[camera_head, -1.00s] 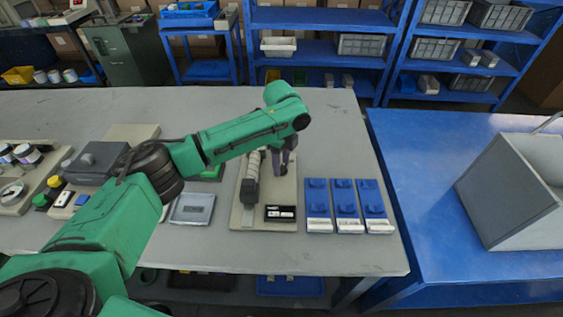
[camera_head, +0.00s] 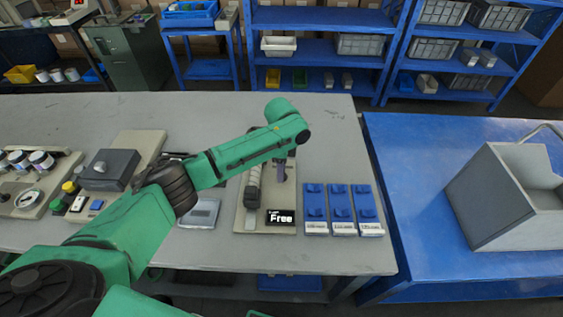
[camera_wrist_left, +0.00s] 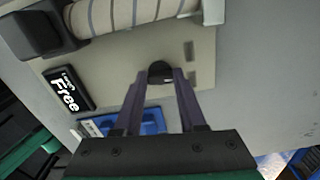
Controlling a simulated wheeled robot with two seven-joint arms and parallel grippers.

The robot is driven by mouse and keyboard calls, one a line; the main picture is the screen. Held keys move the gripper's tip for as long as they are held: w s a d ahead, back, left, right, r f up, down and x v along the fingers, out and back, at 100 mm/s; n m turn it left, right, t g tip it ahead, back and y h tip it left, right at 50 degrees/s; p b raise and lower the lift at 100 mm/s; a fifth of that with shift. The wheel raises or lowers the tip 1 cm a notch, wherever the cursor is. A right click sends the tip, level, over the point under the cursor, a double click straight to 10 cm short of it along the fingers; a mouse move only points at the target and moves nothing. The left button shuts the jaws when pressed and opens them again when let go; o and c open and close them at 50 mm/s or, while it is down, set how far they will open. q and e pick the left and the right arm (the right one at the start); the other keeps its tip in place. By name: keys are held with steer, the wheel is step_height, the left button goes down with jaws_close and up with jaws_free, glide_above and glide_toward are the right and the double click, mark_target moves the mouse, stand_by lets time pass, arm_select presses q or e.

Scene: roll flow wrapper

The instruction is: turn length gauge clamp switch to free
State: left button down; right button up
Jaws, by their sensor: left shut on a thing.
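The length gauge is a beige plate (camera_head: 247,217) on the grey table, with a striped roll (camera_head: 253,185) lying along it. A small black display (camera_head: 280,217) at its front reads "Free" in white; it shows in the left wrist view as well (camera_wrist_left: 68,90). My left gripper (camera_head: 280,175) points down over the right side of the plate. In the left wrist view its purple-grey fingers (camera_wrist_left: 160,78) are shut on the small dark clamp switch knob (camera_wrist_left: 160,70). The fingers hide part of the knob. My right gripper is not in view.
Several blue-topped blocks (camera_head: 341,208) stand just right of the plate. A grey bin (camera_head: 512,195) stands on the blue table (camera_head: 420,160). The table's back middle is clear.

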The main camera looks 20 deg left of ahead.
arm_select(q)
steer(key=n+p, duration=0.3)
steer(key=shift+r+n, duration=0.25)
steer(key=shift+n, duration=0.15)
steer(key=shift+f+n+p, duration=0.15)
steer(key=shift+n+p, duration=1.05)
steer(key=shift+n, duration=0.6)
steer(key=shift+c, duration=2.4)
jaws_free()
step_height(320, 180, up, 14)
steer(key=b, duration=0.1)
steer(key=shift+r, duration=0.25)
